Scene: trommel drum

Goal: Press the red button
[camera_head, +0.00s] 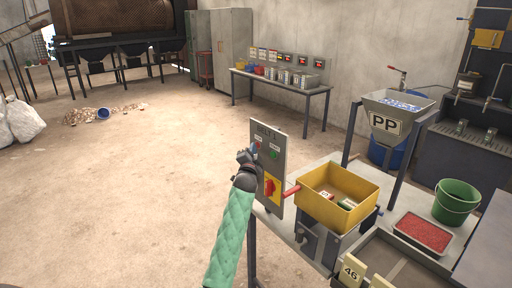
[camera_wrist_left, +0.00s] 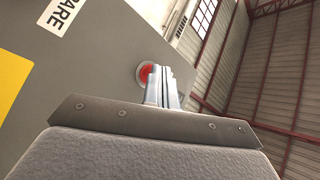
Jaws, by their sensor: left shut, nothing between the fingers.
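The red button (camera_wrist_left: 146,73) shows in the left wrist view as a round red cap in a pale ring on a grey panel. The panel (camera_head: 279,170) stands upright in the head view, with a green button (camera_head: 275,154) and a red-and-yellow rotary switch (camera_head: 270,188). My left gripper (camera_head: 249,154) is shut and empty at the panel's left side; it seems to cover the red button there. In the wrist view the shut fingertips (camera_wrist_left: 162,82) overlap the button's right edge; I cannot tell whether they touch it. My right gripper is out of view.
A yellow bin (camera_head: 320,206) with small items sits right of the panel on a bench. The floor left of the panel is open.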

